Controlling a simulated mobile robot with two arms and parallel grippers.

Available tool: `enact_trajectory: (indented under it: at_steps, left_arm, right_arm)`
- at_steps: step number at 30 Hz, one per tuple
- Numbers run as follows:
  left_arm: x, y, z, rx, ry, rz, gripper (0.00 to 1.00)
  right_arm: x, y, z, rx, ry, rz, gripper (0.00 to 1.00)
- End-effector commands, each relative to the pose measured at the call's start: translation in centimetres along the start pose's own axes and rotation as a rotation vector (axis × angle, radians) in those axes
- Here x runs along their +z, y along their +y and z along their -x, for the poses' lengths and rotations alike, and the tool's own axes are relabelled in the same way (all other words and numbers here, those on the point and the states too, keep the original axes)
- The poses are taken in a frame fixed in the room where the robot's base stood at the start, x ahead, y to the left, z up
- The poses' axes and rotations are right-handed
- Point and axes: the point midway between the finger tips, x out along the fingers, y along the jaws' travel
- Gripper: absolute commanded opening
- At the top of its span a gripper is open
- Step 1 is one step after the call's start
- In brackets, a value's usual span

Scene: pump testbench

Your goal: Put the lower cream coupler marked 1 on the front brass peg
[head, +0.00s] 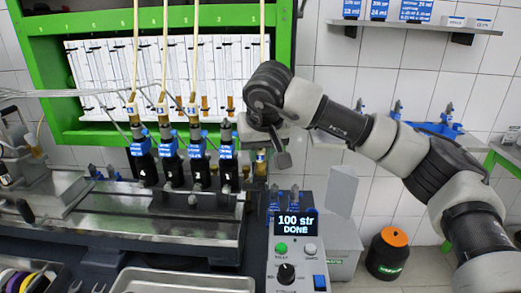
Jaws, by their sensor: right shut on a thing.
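My right gripper (272,132) is in front of the right end of the rack. It is shut, and its fingers hide most of what it holds. A cream tube (262,28) runs down behind the gripper, so the held thing seems to be the lower cream coupler marked 1. The coupler itself and its mark are hidden. A small brass fitting (261,158) shows just below the gripper, perhaps the front brass peg; whether the coupler touches it I cannot tell. My left gripper is not in view.
Other cream couplers (132,109) sit on the black-and-blue pumps to the left. The rightmost pump (228,160) has no visible coupler. A control box (297,245) reading "100 str DONE" stands below the gripper. A steel tray (180,282) lies in front.

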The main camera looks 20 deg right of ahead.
Motion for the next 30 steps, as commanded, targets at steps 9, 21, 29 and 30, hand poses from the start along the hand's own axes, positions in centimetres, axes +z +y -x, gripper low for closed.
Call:
enact_trajectory:
  at_steps: [9,21,29,30]
  left_arm:
    - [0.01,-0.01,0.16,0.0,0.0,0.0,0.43]
    - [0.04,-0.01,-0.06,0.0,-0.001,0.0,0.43]
    - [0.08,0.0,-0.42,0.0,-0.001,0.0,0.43]
    - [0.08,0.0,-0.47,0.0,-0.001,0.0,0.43]
  right_arm:
    - [-0.02,0.02,0.07,0.0,0.0,0.0,0.0]
    - [0.09,0.02,-0.2,0.0,0.0,0.0,0.0]
    - [0.3,0.02,-0.71,0.0,0.0,0.0,0.0]
    - [0.33,0.03,-0.78,0.0,0.0,0.0,0.0]
